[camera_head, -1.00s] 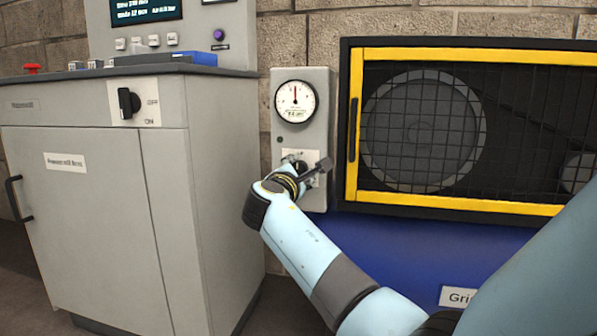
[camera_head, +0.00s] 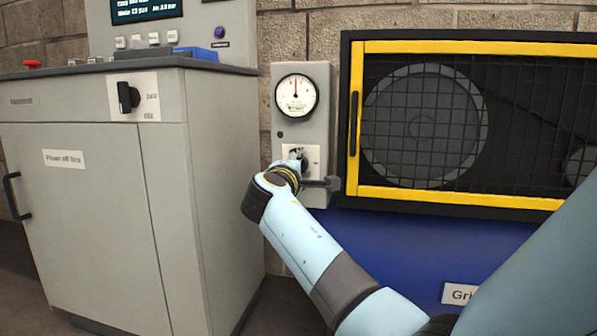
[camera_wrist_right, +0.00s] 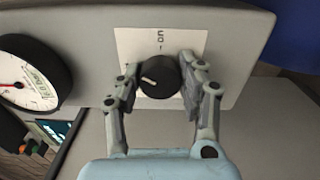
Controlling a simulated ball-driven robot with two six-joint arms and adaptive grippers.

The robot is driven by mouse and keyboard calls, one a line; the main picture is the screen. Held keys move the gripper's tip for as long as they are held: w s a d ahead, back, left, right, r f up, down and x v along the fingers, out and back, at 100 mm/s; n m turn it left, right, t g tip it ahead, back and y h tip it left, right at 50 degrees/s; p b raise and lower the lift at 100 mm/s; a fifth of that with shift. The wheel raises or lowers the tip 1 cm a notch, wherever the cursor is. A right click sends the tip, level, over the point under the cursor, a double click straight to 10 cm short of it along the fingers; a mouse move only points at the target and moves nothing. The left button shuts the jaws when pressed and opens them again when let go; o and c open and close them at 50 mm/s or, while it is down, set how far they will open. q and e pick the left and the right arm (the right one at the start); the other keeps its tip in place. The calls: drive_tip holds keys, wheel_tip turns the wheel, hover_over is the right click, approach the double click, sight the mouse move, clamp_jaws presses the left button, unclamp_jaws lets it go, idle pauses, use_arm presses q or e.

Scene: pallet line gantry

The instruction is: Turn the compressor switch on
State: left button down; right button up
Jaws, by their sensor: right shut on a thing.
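A black round knob (camera_wrist_right: 161,80) with a white pointer line sits on a white plate (camera_wrist_right: 205,42) marked ON in the right wrist view. The pointer line points to the left of that view, while ON is at the top. My right gripper (camera_wrist_right: 159,72) has one finger on each side of the knob and is shut on it. In the head view the right gripper (camera_head: 301,160) is at the plate on a grey box (camera_head: 318,82), below its gauge (camera_head: 296,97). There the hand mostly hides the knob. My left gripper is not in view.
A grey cabinet (camera_head: 85,220) with another black rotary switch (camera_head: 128,97) stands to the left. A yellow-framed mesh guard (camera_head: 353,120) over a large wheel is close on the right. Below it is a blue surface (camera_head: 390,245).

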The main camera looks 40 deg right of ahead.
drive_tip(key=shift+f+m, duration=0.25)
drive_tip(key=shift+m, duration=0.25)
drive_tip(key=shift+m+b, duration=0.4)
drive_tip(key=m+b, duration=0.2)
drive_tip(key=m, duration=0.3)
drive_tip(key=shift+f+b, duration=0.15)
drive_tip(key=shift+b, duration=0.15)
drive_tip(key=m+b, duration=0.1)
drive_tip(key=m, duration=0.1)
drive_tip(key=shift+m, duration=0.4)
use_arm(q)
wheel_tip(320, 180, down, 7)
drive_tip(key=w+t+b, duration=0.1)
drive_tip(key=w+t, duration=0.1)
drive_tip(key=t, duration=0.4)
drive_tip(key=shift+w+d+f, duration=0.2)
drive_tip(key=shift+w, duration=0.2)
use_arm(e)
drive_tip(key=shift+m, duration=1.1)
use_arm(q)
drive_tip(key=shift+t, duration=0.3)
use_arm(e)
drive_tip(key=o, duration=1.2)
drive_tip(key=shift+r, duration=0.2)
